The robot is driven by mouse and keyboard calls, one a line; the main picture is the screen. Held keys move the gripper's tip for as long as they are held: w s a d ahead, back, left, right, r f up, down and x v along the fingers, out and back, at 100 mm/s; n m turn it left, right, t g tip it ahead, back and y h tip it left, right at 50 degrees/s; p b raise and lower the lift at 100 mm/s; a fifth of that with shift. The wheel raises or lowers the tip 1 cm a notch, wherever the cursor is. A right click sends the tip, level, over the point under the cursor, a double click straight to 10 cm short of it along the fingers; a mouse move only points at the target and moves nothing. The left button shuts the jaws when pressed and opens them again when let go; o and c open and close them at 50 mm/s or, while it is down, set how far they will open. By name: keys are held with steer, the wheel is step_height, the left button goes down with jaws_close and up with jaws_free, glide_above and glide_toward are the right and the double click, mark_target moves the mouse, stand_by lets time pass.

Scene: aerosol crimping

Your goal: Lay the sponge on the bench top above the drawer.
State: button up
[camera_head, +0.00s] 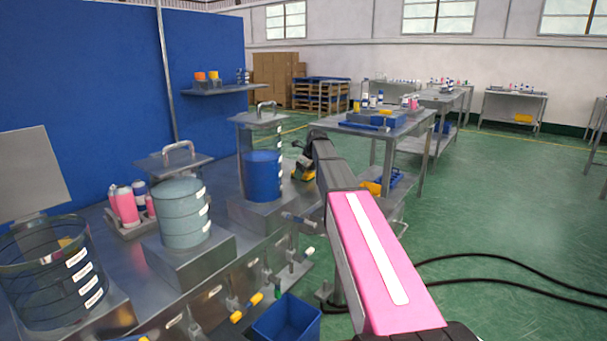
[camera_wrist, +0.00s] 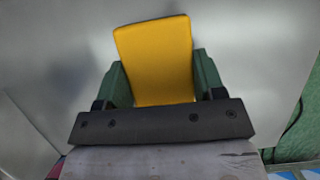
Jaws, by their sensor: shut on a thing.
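The yellow sponge (camera_wrist: 155,55) is between the two green fingers of my gripper (camera_wrist: 158,78) in the wrist view. The jaws are shut on it, and its far end sticks out past the fingers. A plain grey metal surface lies behind it; I cannot tell whether the sponge touches it. In the head view my gripper (camera_head: 303,165) is small and partly hidden by my arm, beside the far end of the steel bench (camera_head: 100,238). A bit of yellow shows there. I cannot make out the drawer.
On the bench stand a clear tank (camera_head: 50,275), a grey-green tank (camera_head: 182,215), a blue-filled tank (camera_head: 262,177) and pink cans (camera_head: 124,205). Valves line its front above a blue bin (camera_head: 286,318). A work table (camera_head: 370,130) stands beyond. Black hoses (camera_head: 500,262) cross the open green floor.

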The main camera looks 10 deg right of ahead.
steer(key=shift+f, duration=0.1)
steer(key=o, duration=0.9)
steer(key=v, duration=1.2)
